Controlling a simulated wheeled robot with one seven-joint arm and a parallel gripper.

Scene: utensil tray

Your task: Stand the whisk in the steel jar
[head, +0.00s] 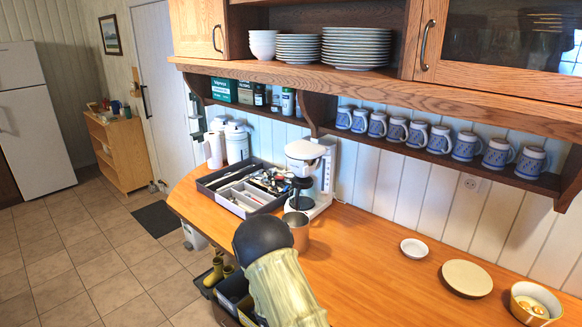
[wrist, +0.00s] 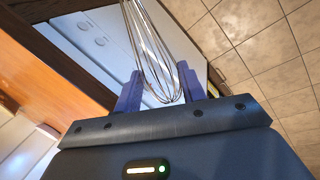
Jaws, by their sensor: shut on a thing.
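The steel jar (head: 299,228) stands upright on the wooden counter in front of the coffee maker. My arm hides its lower left part in the head view. In the wrist view my gripper (wrist: 160,88) is shut on the whisk (wrist: 150,45), with the wire loops between its two purple-blue fingers. The rounded wire end lies close to the palm, and the wires run away toward the top of the picture, where the rest is cut off. In the head view my gripper and the whisk cannot be made out behind my arm.
A grey utensil tray (head: 238,192) with several utensils lies left of the white coffee maker (head: 309,165). A small white dish (head: 414,248), a plate (head: 467,278) and a bowl (head: 535,303) are at the right. A shelf of mugs overhangs the counter. The counter between jar and dishes is clear.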

